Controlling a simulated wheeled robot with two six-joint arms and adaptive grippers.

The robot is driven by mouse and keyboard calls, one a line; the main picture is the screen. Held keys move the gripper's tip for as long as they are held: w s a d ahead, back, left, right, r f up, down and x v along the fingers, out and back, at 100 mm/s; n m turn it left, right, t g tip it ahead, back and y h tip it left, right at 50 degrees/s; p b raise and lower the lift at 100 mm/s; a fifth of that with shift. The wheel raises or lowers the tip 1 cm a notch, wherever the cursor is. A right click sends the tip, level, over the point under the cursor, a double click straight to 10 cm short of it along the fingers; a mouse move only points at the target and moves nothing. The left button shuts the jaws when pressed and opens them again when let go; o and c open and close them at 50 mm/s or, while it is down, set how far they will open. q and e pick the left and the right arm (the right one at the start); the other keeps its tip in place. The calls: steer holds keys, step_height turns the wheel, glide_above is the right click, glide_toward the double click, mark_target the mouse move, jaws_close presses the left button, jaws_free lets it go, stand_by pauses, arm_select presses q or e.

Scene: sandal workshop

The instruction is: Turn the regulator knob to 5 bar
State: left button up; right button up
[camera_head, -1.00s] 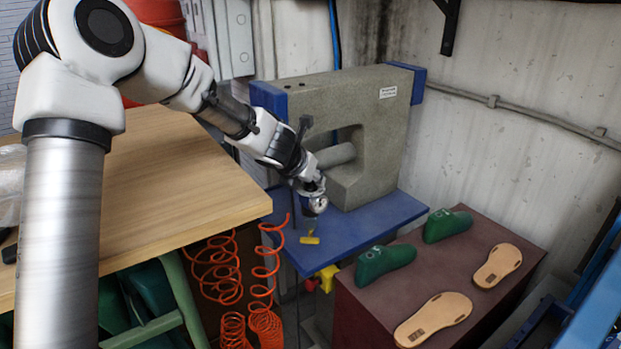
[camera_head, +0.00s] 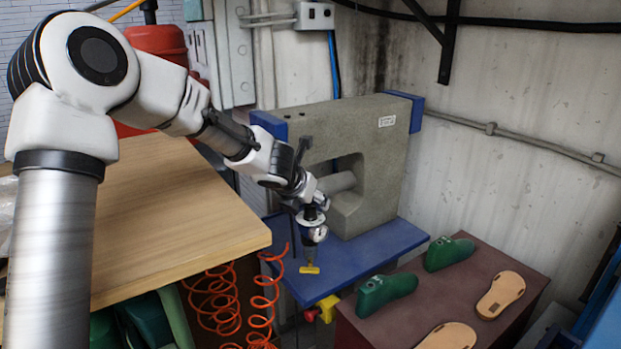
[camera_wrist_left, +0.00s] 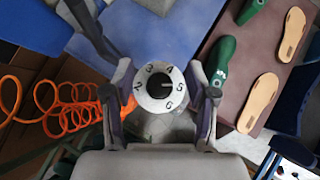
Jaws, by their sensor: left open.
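The regulator knob (camera_wrist_left: 160,86) is a round pale dial with black numbers 2 to 6 and a dark centre. A pale mark on the centre points right, toward the 5. My left gripper (camera_wrist_left: 160,98) is open, one finger on each side of the knob. Small gaps seem to show beside it; I cannot tell whether either finger touches. In the head view my left gripper (camera_head: 311,212) is over the regulator (camera_head: 317,234), whose small round gauge shows just below; its knob is mostly hidden there. My right gripper is out of view.
The regulator stands by a grey press (camera_head: 350,130) on a blue table (camera_head: 365,252). A yellow handle (camera_head: 309,270) is below the gauge. Orange coiled hoses (camera_head: 222,300) hang left, beside a wooden bench (camera_head: 165,220). Green lasts (camera_head: 386,290) and tan soles (camera_head: 501,294) lie right.

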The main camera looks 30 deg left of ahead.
mark_target(310, 206)
arm_select(q)
step_height(310, 206, up, 8)
stand_by(0.4)
